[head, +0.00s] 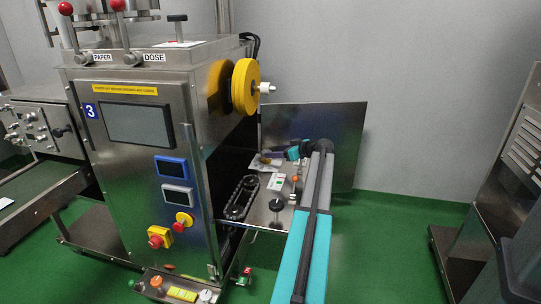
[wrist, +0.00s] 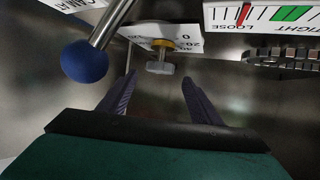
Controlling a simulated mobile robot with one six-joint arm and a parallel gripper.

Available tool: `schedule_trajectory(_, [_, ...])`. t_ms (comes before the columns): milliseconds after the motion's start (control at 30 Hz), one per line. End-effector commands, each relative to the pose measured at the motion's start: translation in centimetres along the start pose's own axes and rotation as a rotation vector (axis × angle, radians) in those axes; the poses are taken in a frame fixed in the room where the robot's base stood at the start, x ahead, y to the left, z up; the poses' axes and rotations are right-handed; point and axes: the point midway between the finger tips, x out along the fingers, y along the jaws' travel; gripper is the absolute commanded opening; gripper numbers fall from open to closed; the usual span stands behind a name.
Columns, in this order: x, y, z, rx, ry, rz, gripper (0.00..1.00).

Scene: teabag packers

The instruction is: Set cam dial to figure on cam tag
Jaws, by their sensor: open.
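In the wrist view, a small grey knob with a brass collar (wrist: 162,67) stands in front of a white plate (wrist: 172,30) with partly cut-off, upside-down figures. It may be the cam dial; I cannot read its setting. A white tag (wrist: 84,3) at the top left shows only part of its lettering, so the cam tag's figure is not readable. My gripper (wrist: 158,82) is open, its dark ribbed fingers on either side of the knob's line and apparently apart from it. In the head view my gripper (head: 274,154) is small over the machine's side shelf.
A blue ball lever (wrist: 85,61) is close by on the left. A LOOSE/TIGHT gauge (wrist: 262,15) and a chain (wrist: 285,55) lie at the upper right. In the head view, a black knob (head: 277,205) and chain loop (head: 240,198) are near my arm. Green floor is free to the right.

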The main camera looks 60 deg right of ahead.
Motion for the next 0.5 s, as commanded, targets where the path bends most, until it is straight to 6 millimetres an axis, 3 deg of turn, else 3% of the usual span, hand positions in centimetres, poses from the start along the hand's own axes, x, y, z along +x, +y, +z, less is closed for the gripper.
schedule_trajectory(200, [2.9,0.1,0.1,0.0,-0.001,0.0,0.58])
schedule_trajectory(500, [4.2,0.1,0.1,0.0,0.0,0.002,0.58])
